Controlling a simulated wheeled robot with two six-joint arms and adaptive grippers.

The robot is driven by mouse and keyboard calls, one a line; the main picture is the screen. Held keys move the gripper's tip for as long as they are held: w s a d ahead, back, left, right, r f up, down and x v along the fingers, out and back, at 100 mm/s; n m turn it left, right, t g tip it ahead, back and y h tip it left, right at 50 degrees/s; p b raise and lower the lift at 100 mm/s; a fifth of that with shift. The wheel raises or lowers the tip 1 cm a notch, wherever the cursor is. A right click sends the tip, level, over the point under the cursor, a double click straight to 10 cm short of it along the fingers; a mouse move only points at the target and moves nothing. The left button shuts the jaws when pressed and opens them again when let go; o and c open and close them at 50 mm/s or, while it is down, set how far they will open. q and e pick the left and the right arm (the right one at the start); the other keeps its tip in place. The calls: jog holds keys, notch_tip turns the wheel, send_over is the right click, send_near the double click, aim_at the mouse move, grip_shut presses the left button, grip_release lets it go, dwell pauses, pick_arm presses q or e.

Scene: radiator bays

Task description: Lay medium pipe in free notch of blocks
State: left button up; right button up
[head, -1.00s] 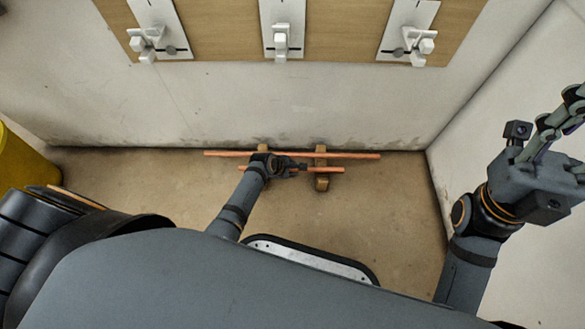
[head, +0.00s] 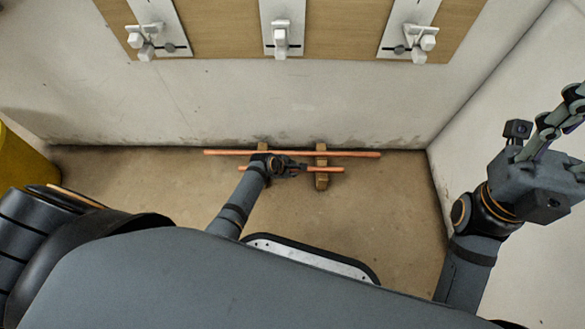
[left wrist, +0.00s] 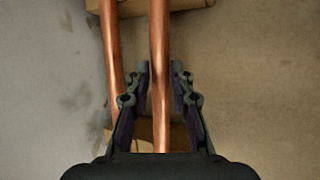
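The medium copper pipe (head: 328,169) lies across the two wooden blocks, parallel to the long pipe and nearer to me. The right block (head: 322,180) shows in the head view; the left block (head: 263,147) is mostly hidden by my gripper. My left gripper (head: 292,168) is low at the left part of the medium pipe. In the left wrist view, its fingers (left wrist: 160,70) stand on either side of the medium pipe (left wrist: 160,45), with narrow gaps showing. Whether the pipe is fully seated in its notch is unclear. My right gripper (head: 572,112) is raised at the right, partly cut off.
A long copper pipe (head: 225,153) rests across the blocks close to the back wall. Another copper pipe (head: 78,197) is at the left. A yellow container (head: 25,160) stands at the left edge. White brackets (head: 281,38) are on the board above. Floor right of the blocks is clear.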

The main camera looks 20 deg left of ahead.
pick_arm(q)
jog(key=o, duration=0.4)
jog(key=v, duration=1.2)
